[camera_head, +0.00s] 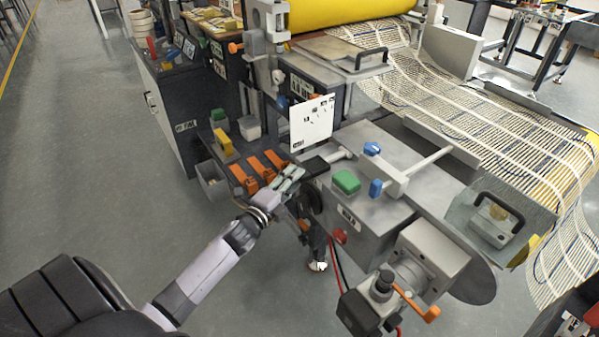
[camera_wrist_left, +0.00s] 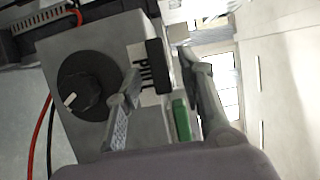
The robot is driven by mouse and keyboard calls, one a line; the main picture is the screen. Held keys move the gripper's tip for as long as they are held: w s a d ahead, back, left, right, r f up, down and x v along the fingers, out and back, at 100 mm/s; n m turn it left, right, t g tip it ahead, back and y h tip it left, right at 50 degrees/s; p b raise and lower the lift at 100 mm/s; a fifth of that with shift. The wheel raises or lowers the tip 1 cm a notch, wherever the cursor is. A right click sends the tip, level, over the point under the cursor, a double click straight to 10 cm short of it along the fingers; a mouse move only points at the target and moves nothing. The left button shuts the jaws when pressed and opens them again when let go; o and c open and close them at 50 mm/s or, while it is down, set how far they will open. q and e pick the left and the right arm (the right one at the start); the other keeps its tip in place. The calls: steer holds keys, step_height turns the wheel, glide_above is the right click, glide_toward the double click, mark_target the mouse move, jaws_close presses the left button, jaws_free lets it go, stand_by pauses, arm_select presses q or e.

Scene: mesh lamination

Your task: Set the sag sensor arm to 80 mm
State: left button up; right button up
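A pale grey T-shaped bar (camera_head: 425,161) with two blue knobs (camera_head: 376,188) lies on top of the grey machine; I cannot tell for sure that it is the sag sensor arm. No millimetre scale is readable. My left gripper (camera_head: 291,178) is beside the machine's near left corner, left of the bar. In the left wrist view its fingers (camera_wrist_left: 163,100) are spread apart with nothing held between them. A round black dial (camera_wrist_left: 85,88) with a white pointer sits on the grey face left of the fingers. My right gripper is out of view.
A green button block (camera_head: 346,182) sits on the machine top, near a white printed sheet (camera_head: 311,122). Orange levers (camera_head: 258,169) stand left of my gripper. An orange-handled device (camera_head: 416,306) juts out at the front. Patterned mesh (camera_head: 470,95) runs along the right. Floor at left is clear.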

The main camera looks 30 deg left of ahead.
mark_target(321, 163)
arm_select(q)
steer(key=shift+w, duration=1.8)
steer(key=shift+c, duration=0.5)
jaws_close()
